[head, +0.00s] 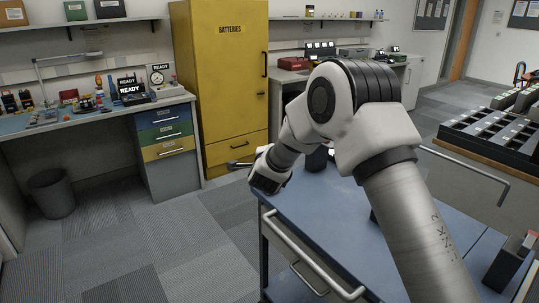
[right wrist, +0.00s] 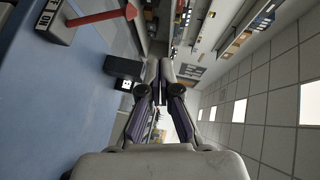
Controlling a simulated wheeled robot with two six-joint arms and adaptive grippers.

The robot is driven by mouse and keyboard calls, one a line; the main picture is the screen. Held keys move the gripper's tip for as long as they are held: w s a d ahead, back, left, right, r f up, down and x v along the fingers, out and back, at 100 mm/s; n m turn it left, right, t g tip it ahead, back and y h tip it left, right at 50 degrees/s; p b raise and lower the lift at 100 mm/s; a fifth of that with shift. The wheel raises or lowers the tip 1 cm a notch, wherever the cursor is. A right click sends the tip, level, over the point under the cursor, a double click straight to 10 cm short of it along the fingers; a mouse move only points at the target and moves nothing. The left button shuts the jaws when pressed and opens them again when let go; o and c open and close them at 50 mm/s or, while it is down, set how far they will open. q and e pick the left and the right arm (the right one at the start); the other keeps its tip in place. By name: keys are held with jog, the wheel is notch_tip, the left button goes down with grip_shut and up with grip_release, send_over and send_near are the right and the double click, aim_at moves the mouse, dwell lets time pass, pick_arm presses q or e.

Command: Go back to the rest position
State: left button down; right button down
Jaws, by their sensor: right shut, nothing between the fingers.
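My right arm comes into the head view from the lower right, bends at a large joint, and reaches left over a blue-topped cart (head: 330,200). Its gripper is mostly hidden behind the wrist there, with only a small part showing near the yellow cabinet's foot. In the right wrist view my right gripper (right wrist: 159,72) has its fingers together, with nothing between them. In that view the blue surface (right wrist: 60,110) lies on the left, and a small dark box (right wrist: 122,67) stands on it beside the fingers. My left gripper is in neither view.
A grey bin (head: 52,192) is on the floor. A dark tray rack (head: 490,137) stands at right. A switch box with a red lever (right wrist: 100,17) sits on the blue surface.

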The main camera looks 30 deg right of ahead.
jog(key=shift+s+a+r, duration=0.35)
jog(key=shift+s+r, duration=0.25)
jog(key=shift+s, duration=0.2)
jog(key=shift+s, duration=0.1)
